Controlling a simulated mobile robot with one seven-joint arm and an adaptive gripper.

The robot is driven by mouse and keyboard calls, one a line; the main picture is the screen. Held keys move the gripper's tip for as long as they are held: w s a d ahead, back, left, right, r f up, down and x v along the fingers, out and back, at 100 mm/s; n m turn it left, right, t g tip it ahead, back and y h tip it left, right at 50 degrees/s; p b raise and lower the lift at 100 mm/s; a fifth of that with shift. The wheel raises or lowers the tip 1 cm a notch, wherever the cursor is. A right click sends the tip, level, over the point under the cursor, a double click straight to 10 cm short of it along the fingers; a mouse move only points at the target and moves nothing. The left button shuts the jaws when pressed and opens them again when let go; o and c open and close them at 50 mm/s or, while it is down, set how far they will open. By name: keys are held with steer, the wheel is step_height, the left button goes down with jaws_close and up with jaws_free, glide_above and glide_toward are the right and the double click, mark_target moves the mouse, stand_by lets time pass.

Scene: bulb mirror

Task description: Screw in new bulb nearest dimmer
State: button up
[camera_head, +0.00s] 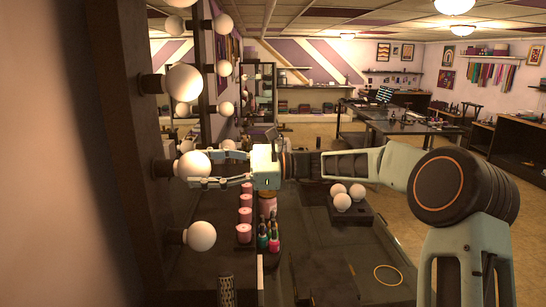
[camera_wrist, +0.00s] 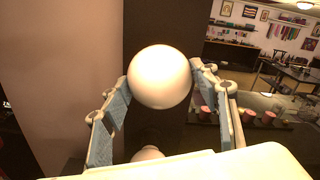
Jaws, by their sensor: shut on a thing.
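My gripper (camera_head: 194,170) reaches left to the mirror's frame, its fingers shut around a round white bulb (camera_head: 190,163). In the wrist view the same bulb (camera_wrist: 160,76) sits between the two fingertips. The held bulb is in line with a dark socket (camera_head: 161,168) on the frame; its base is hidden, so I cannot tell how far it is seated. Other bulbs sit on the frame above (camera_head: 184,82) and below (camera_head: 200,237). I cannot identify the dimmer with certainty; a dark ribbed cylinder (camera_head: 226,291) stands at the bottom.
Three loose white bulbs (camera_head: 342,201) rest in a dark holder on the counter. Pink jars (camera_head: 244,214) and small bottles (camera_head: 274,244) stand below my gripper. The mirror's dark frame (camera_head: 125,130) is close on the left. The counter's right part is mostly clear.

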steer(key=shift+r+m+p, duration=0.3)
steer(key=shift+m+p, duration=0.3)
steer(key=shift+p, duration=0.3)
steer(key=m, duration=0.4)
steer(key=shift+f, duration=0.1)
steer(key=shift+m, duration=0.9)
steer(key=m, duration=0.3)
steer(key=shift+m, duration=0.5)
steer(key=m, duration=0.4)
